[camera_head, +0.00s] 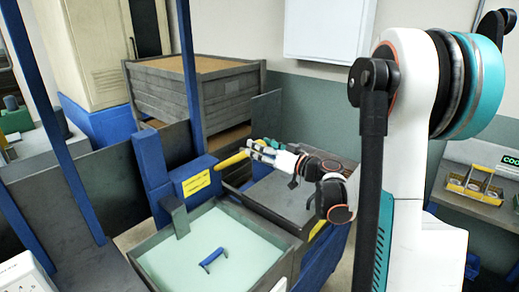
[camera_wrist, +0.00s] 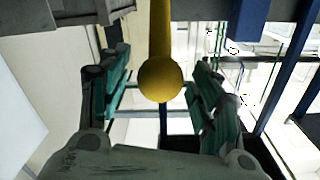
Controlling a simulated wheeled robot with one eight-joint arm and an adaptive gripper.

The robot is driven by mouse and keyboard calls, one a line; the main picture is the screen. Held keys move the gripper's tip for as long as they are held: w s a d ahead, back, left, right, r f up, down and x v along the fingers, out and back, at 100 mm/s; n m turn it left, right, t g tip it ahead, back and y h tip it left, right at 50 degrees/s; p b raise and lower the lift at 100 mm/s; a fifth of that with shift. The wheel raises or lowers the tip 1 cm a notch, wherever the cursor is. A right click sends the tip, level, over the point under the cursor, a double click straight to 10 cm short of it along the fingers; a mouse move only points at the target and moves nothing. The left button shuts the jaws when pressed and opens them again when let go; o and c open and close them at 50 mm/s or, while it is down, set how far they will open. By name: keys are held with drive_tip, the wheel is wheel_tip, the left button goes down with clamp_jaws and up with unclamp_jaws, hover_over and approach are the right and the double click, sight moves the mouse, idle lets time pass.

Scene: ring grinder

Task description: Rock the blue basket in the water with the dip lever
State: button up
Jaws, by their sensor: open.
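The dip lever (camera_head: 231,161) is a yellow rod on a blue post with a yellow label. In the wrist view its yellow ball knob (camera_wrist: 160,79) lies between my two dark green finger pads, with gaps on both sides. My gripper (camera_head: 255,149) is open at the lever's end and not closed on it. The tank (camera_head: 289,258) below holds pale green water (camera_head: 240,240). Of the blue basket, only a blue handle (camera_head: 213,259) shows in the water; the rest cannot be made out.
A grey-topped bench (camera_head: 290,195) stands right of the tank, under my arm. A large grey crate (camera_head: 200,95) is behind the lever. Blue upright posts (camera_head: 58,120) stand at the left. A yellow tray with round parts (camera_head: 474,188) sits on a shelf at the right.

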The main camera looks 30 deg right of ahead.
drive_tip(key=shift+w+a, duration=0.2)
drive_tip(key=shift+w, duration=0.25)
clamp_jaws()
drive_tip(key=s+d+f+b, duration=0.2)
drive_tip(key=s+f+b, duration=0.3)
drive_tip(key=f+b, duration=0.3)
wheel_tip(320, 180, down, 2)
drive_tip(key=shift+f, duration=0.25)
unclamp_jaws()
drive_tip(key=shift+s+r, duration=0.1)
drive_tip(key=shift+s, duration=0.05)
drive_tip(key=v, duration=1.2)
